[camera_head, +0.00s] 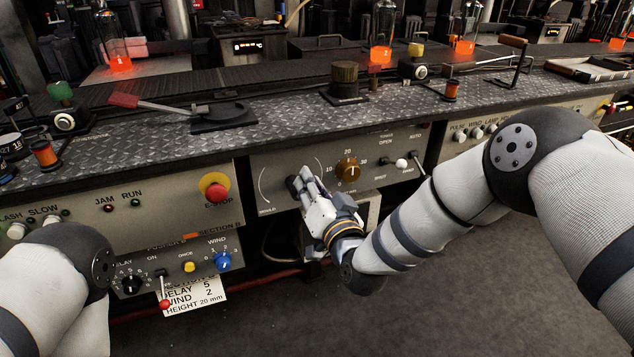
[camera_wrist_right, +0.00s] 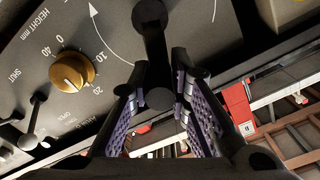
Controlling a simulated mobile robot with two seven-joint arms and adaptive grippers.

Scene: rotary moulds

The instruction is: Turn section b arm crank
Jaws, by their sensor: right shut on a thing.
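The black arm crank (camera_wrist_right: 151,45) is on a grey front panel, inside a white curved arrow, in the right wrist view. Its lower end is a round black handle (camera_wrist_right: 159,99), between the two fingers of my right gripper (camera_wrist_right: 158,82). The gripper is shut on this handle. In the head view my right gripper (camera_head: 303,182) reaches up to the panel from the right, and its fingers cover most of the crank. Only my left arm shows at the lower left; its gripper is out of sight.
A brown height dial (camera_head: 348,169) and white-tipped toggle levers (camera_head: 401,163) sit right of the crank. A red emergency stop (camera_head: 215,191) and section B controls, with a blue wind knob (camera_head: 223,261), lie left. A steel ledge (camera_head: 285,125) overhangs the panel. The floor below is clear.

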